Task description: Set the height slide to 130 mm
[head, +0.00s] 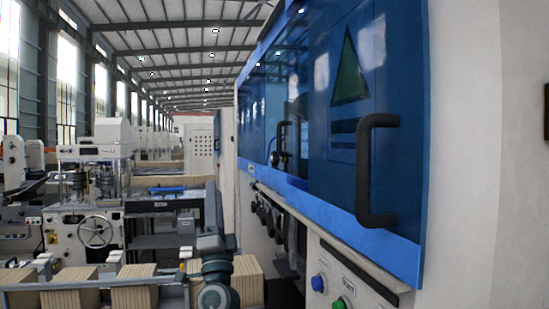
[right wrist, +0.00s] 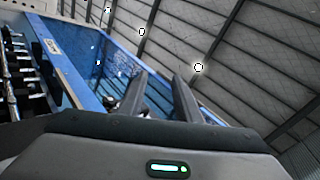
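My right gripper (right wrist: 158,80) shows in the right wrist view with its two dark fingers apart and nothing held between them. Beyond the fingers is the blue front of the machine (head: 300,100). In the head view my right arm is at the lower middle, left of the machine; its fingers are hard to make out there. Under the blue front is a row of dark knobs (head: 266,215), also at the left of the right wrist view (right wrist: 14,70). I cannot tell which part is the height slide, and no scale is readable. My left gripper is not in view.
A large black handle (head: 368,170) juts from the blue door. A blue button (head: 318,283) and a green button (head: 341,303) sit on the panel below. Brown stacks (head: 134,290) stand along the lower left. A machine with a handwheel (head: 95,231) is behind them.

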